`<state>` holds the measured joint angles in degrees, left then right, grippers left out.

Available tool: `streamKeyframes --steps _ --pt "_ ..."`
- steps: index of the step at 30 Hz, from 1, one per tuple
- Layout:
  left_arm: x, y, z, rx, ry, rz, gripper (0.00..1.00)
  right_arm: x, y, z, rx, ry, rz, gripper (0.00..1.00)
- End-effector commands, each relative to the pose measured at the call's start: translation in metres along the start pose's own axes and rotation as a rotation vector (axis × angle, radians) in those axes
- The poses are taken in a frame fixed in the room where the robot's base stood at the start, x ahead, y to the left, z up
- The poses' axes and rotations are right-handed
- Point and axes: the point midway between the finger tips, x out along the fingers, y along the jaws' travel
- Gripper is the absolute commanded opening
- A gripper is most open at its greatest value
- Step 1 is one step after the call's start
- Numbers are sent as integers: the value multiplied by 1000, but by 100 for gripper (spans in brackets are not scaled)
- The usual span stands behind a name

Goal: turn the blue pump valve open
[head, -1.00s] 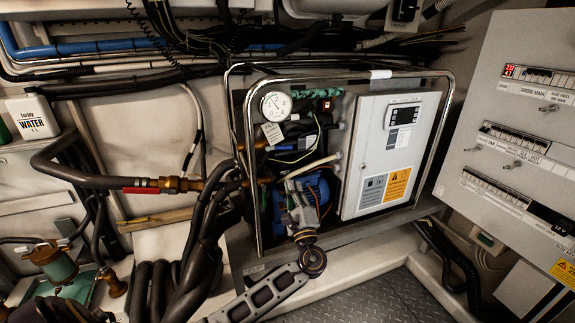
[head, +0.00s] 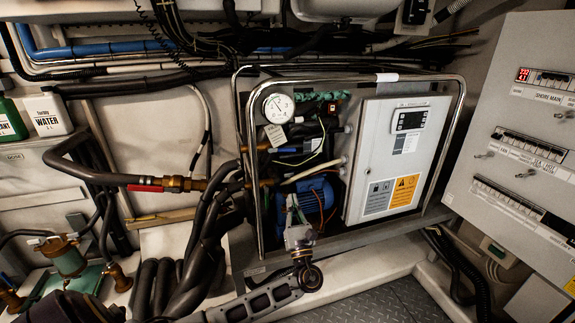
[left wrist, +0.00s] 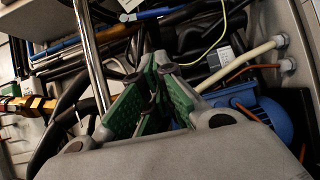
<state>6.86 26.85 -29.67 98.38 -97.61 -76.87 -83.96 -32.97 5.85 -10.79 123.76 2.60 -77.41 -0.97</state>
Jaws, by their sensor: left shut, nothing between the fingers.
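A blue lever-like part (head: 286,150) sits among hoses inside the chiller frame, below the round gauge. I take it for the valve's handle, though cables partly cover it. A blue handle also shows at the top of the left wrist view (left wrist: 150,13). The rounded blue pump (head: 312,196) is lower, left of the white control box, and shows behind my fingers in the left wrist view (left wrist: 262,115). My left gripper (head: 291,200) is shut and empty in front of the pump, below the lever and apart from it. Its green finger pads (left wrist: 150,92) show close up. My right gripper is out of view.
A bent chrome tube frame (head: 243,130) surrounds the unit. The white control box (head: 395,155) fills its right side. A red-handled brass valve (head: 146,188) and thick black hoses lie to the left. Grey floor (head: 375,300) is clear at the lower right.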

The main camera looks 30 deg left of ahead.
Motion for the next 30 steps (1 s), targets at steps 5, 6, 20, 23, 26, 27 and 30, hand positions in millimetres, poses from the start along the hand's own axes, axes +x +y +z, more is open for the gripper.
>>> streamKeyframes --steps 5,6,20,23,26,27,30 --pt "0 1 0 95 0 7 0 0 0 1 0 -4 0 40" --pt "0 1 0 105 0 6 0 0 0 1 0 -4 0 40" --pt "1 1 0 116 0 6 0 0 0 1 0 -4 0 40" --pt "5 1 0 116 -1 6 0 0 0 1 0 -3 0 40" --pt "11 1 0 116 -2 6 0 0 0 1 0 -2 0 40" --pt "15 1 0 116 -2 7 0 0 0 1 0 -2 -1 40" --pt "24 2 0 115 -1 7 0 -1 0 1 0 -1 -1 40"
